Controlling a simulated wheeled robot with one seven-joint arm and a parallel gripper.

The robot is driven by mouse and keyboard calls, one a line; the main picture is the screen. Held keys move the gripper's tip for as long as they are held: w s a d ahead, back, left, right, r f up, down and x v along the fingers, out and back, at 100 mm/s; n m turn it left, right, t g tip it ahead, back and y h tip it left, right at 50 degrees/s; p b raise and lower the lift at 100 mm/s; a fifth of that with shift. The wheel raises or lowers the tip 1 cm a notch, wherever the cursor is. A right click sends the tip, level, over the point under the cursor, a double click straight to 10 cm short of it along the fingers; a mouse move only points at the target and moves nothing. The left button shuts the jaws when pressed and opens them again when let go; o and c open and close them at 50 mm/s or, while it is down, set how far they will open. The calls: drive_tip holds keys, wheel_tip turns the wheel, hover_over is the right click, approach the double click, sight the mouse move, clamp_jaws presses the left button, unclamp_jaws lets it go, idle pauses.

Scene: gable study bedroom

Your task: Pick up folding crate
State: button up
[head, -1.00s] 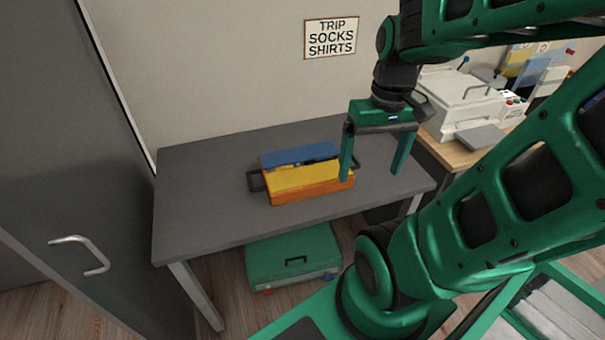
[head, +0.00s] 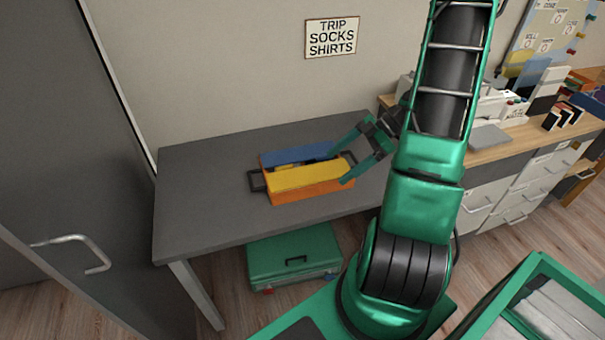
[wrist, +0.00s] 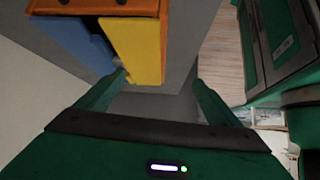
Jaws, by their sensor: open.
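The folding crate (head: 311,191) sits on the grey table (head: 205,203). It is orange, with a yellow flap, a blue flap and dark handles at its ends. My gripper (head: 338,168) is open at the crate's right end, its fingers slanting down to the left. In the wrist view the crate (wrist: 135,48) fills the upper left. There my gripper (wrist: 160,77) has its left fingertip close by the yellow and blue flaps, and its right fingertip is clear of the crate. I cannot tell whether a finger touches it. The right handle is mostly hidden by my gripper.
A green case (head: 293,258) stands on the floor under the table. A grey door (head: 75,150) is at the left. A wooden-topped desk (head: 520,142) with drawers and equipment stands at the right. The table's left part is bare.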

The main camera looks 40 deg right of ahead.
sight(319, 175)
drive_tip(key=d+f+n+t, duration=0.1)
drive_tip(key=d+f+n+t+y, duration=0.1)
drive_tip(key=shift+w+d+f+n+t+y, duration=0.2)
drive_tip(key=shift+w+d+n+t+y, duration=0.1)
drive_tip(key=shift+w+n, duration=0.1)
drive_tip(key=shift+f, duration=0.1)
drive_tip(key=x, duration=1)
drive_tip(key=shift+w+a, duration=0.1)
drive_tip(key=shift+a, duration=0.2)
drive_tip(key=c, duration=1.7)
drive_tip(key=shift+o, duration=0.2)
